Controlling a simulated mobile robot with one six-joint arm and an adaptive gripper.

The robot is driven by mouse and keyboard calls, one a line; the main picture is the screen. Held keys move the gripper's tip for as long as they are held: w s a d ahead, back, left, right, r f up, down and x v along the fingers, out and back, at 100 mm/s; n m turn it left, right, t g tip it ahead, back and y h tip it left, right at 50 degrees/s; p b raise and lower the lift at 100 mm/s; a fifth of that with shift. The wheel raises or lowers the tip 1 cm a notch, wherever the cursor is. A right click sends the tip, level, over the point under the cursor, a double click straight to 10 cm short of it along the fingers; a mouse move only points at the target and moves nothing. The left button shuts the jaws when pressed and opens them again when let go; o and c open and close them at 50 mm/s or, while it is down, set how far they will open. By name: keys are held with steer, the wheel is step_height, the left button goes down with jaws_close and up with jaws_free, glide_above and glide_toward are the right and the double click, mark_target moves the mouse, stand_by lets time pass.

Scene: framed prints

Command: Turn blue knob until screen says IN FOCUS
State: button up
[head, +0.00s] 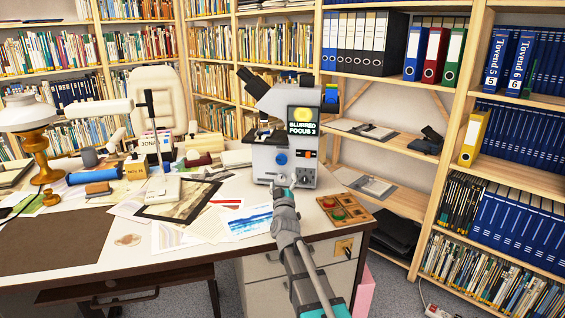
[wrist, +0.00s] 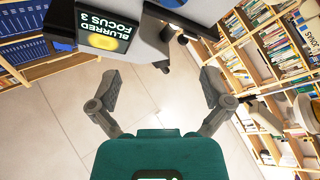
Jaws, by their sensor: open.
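The microscope (head: 268,178) stands on the desk, grey-white with a dark eyepiece tube. Its screen (head: 303,122) reads "BLURRED FOCUS 3" below a yellow disc; the screen also shows upside down in the wrist view (wrist: 105,28). The round blue knob (head: 281,158) is on the microscope's front, below the screen. My gripper (head: 283,184) is just below and in front of the knob in the head view. In the wrist view my gripper (wrist: 160,75) is open, with nothing between its fingers. A blue part shows at the top edge there; I cannot tell if it is the knob.
An orange part (head: 305,155) sits right of the knob. A wooden tray (head: 346,208) with coloured pieces lies right of my arm. Prints (head: 178,200) and papers cover the desk's middle. Bookshelves (head: 468,160) stand behind and to the right.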

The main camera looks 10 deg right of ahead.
mark_target(281, 161)
steer(key=w, duration=0.4)
steer(key=w+d, duration=0.1)
steer(key=w, duration=0.8)
steer(key=shift+w+d+r+p, duration=0.15)
steer(key=shift+d+r+p, duration=0.1)
steer(key=shift+d+p, duration=0.1)
steer(key=shift+w+d+r, duration=0.1)
steer(key=shift+w+r, duration=0.15)
steer(key=shift+w, duration=0.45)
steer(key=c, duration=1)
steer(key=shift+d, duration=0.25)
steer(key=shift+c, duration=0.7)
steer(key=shift+a, duration=0.2)
steer(key=shift+w+a+m+h, duration=0.1)
steer(key=shift+m+h, duration=0.3)
steer(key=shift+m, duration=0.2)
